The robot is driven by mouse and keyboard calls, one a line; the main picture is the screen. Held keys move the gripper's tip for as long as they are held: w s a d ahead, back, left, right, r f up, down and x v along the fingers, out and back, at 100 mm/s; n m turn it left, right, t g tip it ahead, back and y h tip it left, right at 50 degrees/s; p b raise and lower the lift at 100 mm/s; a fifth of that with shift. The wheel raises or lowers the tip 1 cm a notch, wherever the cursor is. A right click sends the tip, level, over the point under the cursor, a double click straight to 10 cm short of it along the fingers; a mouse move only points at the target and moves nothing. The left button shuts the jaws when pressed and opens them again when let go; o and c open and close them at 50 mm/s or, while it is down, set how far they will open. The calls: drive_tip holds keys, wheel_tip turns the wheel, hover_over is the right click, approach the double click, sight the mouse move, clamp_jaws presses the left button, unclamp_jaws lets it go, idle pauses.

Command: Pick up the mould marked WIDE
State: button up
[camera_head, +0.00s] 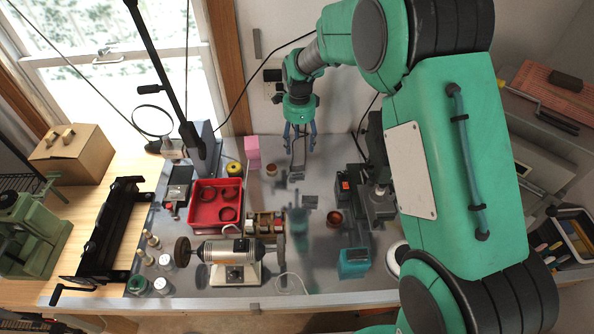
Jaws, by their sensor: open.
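My gripper (300,140) hangs above the back middle of the metal bench, pointing down. Its two fingers are apart, and nothing is clearly held between them. I cannot read the word WIDE anywhere, so I cannot tell which thing is that mould. A red tray (195,218) left of and nearer than my gripper holds several dark red rings. A small brown round pot (334,218) stands on the bench to the right of the middle. A small grey block (310,201) lies on the bench below my gripper in the picture.
A bench grinder (232,250) stands at the front, with a small wooden box (265,220) behind it. A pink block (253,148), yellow roll (234,168) and small jar (271,170) stand left of my gripper. A teal device (354,262) is front right. My arm hides the right side.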

drive_tip(key=shift+w+a+f, duration=0.2)
drive_tip(key=shift+f, duration=0.3)
drive_tip(key=shift+f, duration=0.2)
hover_over(297, 171)
drive_tip(key=shift+s+d+f, duration=0.1)
drive_tip(key=shift+f, duration=4.05)
drive_tip(key=shift+f, duration=0.1)
drive_tip(key=shift+f+b, duration=0.45)
drive_tip(key=shift+f, duration=2)
clamp_jaws()
